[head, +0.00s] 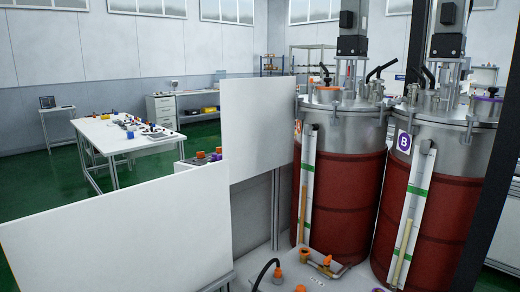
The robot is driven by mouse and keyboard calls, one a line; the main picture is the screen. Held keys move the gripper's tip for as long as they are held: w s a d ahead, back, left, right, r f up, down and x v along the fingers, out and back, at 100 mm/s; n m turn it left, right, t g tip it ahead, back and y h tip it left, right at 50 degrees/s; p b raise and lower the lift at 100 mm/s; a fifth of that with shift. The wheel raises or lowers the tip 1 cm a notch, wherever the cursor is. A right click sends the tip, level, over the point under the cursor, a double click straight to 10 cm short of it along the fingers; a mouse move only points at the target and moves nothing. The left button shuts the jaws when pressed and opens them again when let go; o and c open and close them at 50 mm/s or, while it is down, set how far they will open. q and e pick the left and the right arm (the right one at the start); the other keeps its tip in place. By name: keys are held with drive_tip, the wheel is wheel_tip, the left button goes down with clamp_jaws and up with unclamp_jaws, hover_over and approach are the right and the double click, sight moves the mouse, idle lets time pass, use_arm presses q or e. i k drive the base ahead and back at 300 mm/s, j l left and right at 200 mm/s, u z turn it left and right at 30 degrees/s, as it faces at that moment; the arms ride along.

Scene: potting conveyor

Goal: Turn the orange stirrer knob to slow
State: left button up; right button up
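Several orange parts show, and I cannot tell which is the stirrer knob. A small orange knob-like part (201,155) sits on a grey box (190,164) partly hidden behind the white panels. An orange ring-like part (329,88) is on the lid of the left tank (343,190). More small orange parts (277,272) are on the light surface at the bottom, in front of the tanks. No slow marking or knob setting is readable. Neither of my grippers is in view.
Two white panels, one low in front (110,240) and one taller (270,125), block the view behind them. The right tank (430,210) bears a B label. A dark post (490,190) stands at the right. A white table (125,135) with small items stands back left; green floor is open around it.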

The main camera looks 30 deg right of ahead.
sight(199, 155)
drive_tip(key=i+z, duration=0.75)
drive_tip(key=i+j+z, duration=0.2)
drive_tip(key=z, duration=0.2)
